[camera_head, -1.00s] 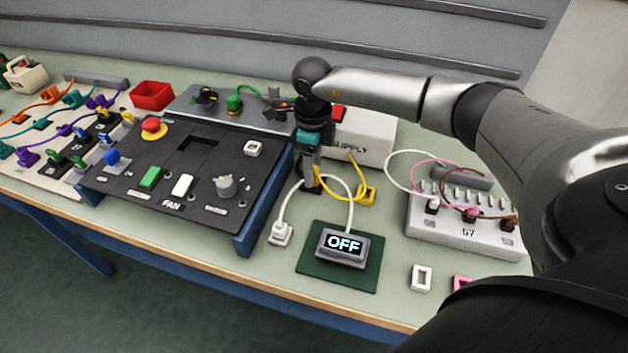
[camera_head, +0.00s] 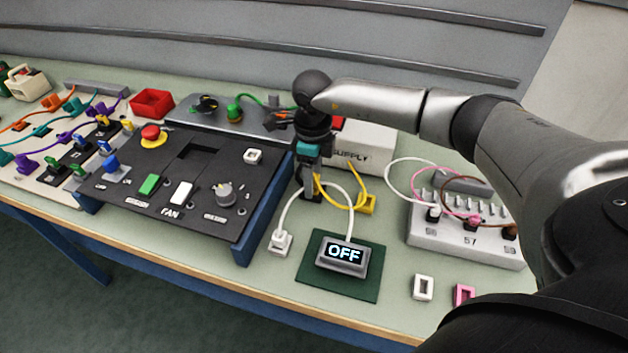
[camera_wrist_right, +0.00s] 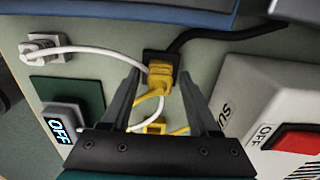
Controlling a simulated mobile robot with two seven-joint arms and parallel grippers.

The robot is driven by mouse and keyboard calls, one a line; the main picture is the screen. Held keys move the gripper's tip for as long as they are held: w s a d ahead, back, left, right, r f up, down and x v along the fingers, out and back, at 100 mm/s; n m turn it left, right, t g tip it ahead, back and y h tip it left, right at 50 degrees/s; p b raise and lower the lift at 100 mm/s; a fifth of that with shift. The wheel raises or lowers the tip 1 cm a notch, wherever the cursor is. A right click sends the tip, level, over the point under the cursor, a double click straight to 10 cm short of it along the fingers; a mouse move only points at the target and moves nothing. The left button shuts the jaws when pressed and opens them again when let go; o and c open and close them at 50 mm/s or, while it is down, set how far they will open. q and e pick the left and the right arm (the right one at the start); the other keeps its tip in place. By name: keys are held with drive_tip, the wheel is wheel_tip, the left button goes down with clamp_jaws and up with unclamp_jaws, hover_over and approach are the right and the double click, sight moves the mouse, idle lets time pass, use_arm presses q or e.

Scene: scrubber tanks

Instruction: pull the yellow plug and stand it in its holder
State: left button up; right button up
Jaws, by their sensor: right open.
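The yellow plug (camera_wrist_right: 160,76) sits in a black socket (camera_wrist_right: 160,57) on the bench. My right gripper (camera_head: 312,192) points down over it and mostly hides it in the head view. In the right wrist view the open fingers (camera_wrist_right: 159,82) are on either side of the plug; I cannot tell whether they touch it. A yellow cord (camera_head: 337,205) loops from the plug to the supply box (camera_head: 375,150). A small yellow block, apparently the holder (camera_head: 368,204), stands just right of the gripper; it shows partly in the wrist view (camera_wrist_right: 155,127). My left gripper is not in view.
A white plug in its block (camera_head: 280,242) and an OFF display (camera_head: 344,254) on a green mat stand in front. The dark fan panel (camera_head: 190,175) is left, close to the gripper. A multi-socket block (camera_head: 465,238) is right. White (camera_head: 423,287) and pink (camera_head: 464,294) holders stand near the front edge.

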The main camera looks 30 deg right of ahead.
idle(0.3)
clamp_jaws()
idle(0.4)
idle(0.8)
drive_tip(key=o, duration=0.6)
unclamp_jaws()
wheel_tip(320, 180, up, 15)
drive_tip(key=shift+r+p, duration=0.15)
drive_tip(key=shift+p, duration=0.65)
drive_tip(key=shift+a, duration=0.1)
